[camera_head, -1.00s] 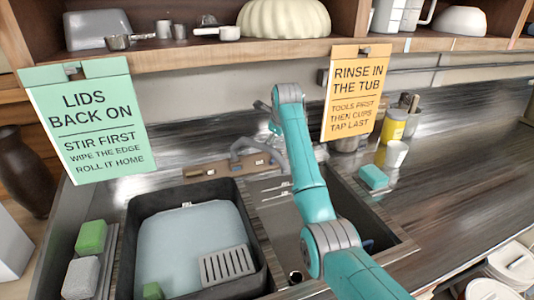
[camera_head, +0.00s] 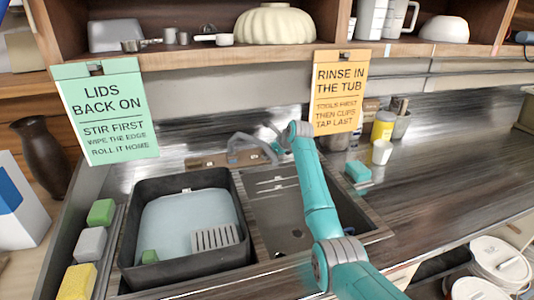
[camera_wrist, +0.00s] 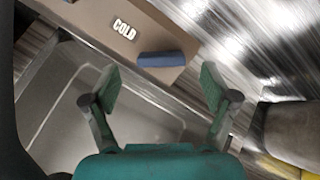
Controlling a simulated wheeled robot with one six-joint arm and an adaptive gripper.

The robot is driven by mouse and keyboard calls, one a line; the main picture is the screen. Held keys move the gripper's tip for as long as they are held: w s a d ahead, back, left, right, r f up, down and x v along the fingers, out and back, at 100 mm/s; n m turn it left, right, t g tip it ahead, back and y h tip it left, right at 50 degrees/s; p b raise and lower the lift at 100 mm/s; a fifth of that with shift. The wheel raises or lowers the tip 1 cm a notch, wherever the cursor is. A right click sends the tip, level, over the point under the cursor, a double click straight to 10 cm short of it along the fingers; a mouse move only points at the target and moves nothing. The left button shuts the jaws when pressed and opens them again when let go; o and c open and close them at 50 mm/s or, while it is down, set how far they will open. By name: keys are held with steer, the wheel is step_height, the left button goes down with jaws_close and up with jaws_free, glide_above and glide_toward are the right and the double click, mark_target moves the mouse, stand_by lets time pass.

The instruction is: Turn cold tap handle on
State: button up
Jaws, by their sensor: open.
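The blue cold tap handle (camera_wrist: 161,59) is a short bar on a tan plate, beside a white COLD label (camera_wrist: 124,28) in the wrist view. My gripper (camera_wrist: 161,86) is open and empty, with one teal fingertip on each side below the handle in the picture. I see no contact with the handle. In the head view, the grey spout (camera_head: 252,146) rises behind the sinks by the tan plate (camera_head: 208,160). There my gripper is mostly hidden behind my wrist, and the blue handle cannot be made out.
A dark tub (camera_head: 135,235) with a pale interior sits left of the metal basin (camera_head: 275,225). An orange sign (camera_head: 340,85) hangs close above my wrist. Sponges line the left edge.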

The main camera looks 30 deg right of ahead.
steer(key=shift+x, duration=2.25)
steer(key=shift+d, duration=0.1)
steer(key=c, duration=1.2)
